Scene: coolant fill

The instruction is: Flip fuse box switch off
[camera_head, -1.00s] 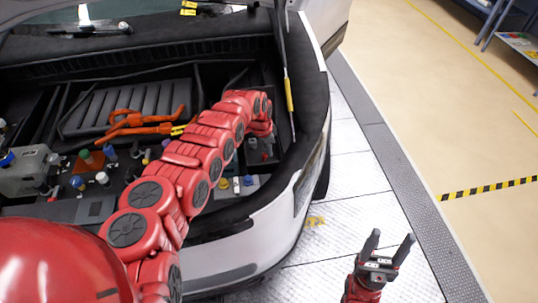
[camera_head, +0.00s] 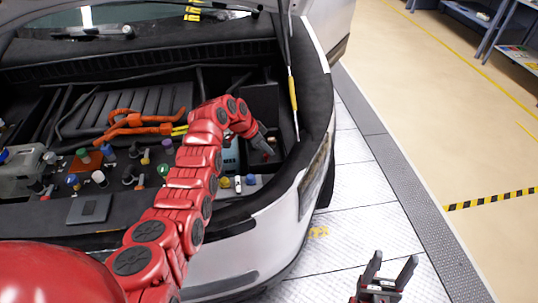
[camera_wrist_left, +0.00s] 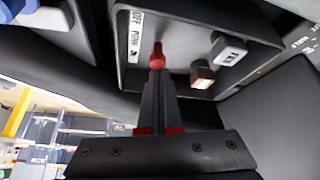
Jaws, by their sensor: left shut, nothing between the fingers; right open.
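The dark fuse box (camera_wrist_left: 190,50) fills the upper part of the left wrist view, with a white label (camera_wrist_left: 135,35) reading OFF and PUSH. A small red switch (camera_wrist_left: 157,52) stands out from its panel. My left gripper (camera_wrist_left: 157,72) is shut and empty, with its fingertips at the red switch; I cannot tell if they touch. In the head view my left gripper (camera_head: 262,146) reaches down into the right side of the engine bay, where a small red spot (camera_head: 268,153) shows at its tips. My right gripper (camera_head: 389,268) is open and empty, outside the car.
A grey labelled block (camera_wrist_left: 230,52) and a brownish block (camera_wrist_left: 202,76) sit beside the switch. Orange cables (camera_head: 140,122) and several coloured caps lie left of my arm. A hood strut (camera_head: 292,90) stands right of the left gripper.

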